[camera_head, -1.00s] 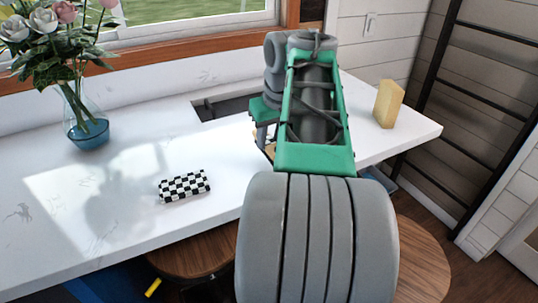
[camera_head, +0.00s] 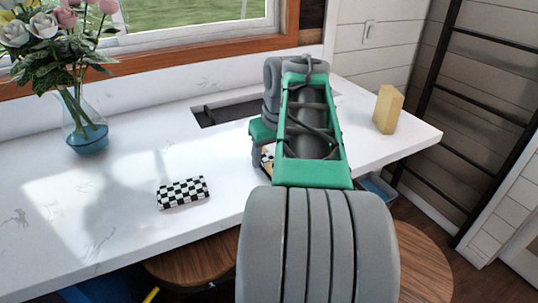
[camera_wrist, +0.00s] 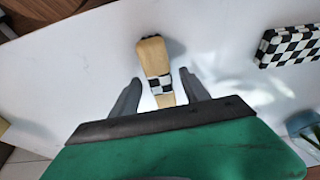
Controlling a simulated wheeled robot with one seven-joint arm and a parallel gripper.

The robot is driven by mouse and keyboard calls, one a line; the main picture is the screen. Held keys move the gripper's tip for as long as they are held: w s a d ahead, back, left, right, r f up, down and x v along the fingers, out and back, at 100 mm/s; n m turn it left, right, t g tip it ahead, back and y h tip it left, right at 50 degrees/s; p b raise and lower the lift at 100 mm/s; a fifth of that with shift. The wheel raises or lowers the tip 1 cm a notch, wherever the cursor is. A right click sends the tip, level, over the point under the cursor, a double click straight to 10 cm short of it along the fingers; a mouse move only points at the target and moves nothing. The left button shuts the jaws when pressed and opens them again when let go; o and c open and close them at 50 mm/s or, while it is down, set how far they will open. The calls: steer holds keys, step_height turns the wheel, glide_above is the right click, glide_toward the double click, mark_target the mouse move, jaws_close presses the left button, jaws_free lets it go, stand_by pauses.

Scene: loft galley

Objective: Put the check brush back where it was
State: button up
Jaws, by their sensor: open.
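The check brush (camera_wrist: 158,82) has a pale wooden body with a black-and-white check band. In the wrist view it lies over the white counter, between the two spread fingers of my gripper (camera_wrist: 159,77). The gripper is open, with visible gaps on both sides of the brush. In the head view my arm hides most of the gripper, and only a small part of the brush (camera_head: 266,156) shows at the arm's left side.
A checkered block (camera_head: 183,192) lies on the white counter (camera_head: 120,250), left of my arm; it also shows in the wrist view (camera_wrist: 290,46). A flower vase (camera_head: 86,136) stands at left. A sink opening (camera_head: 222,112) is behind. A tan block (camera_head: 388,110) stands at right.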

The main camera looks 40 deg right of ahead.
steer(key=shift+r, duration=0.1)
steer(key=p+v, duration=0.5)
steer(key=v, duration=0.7)
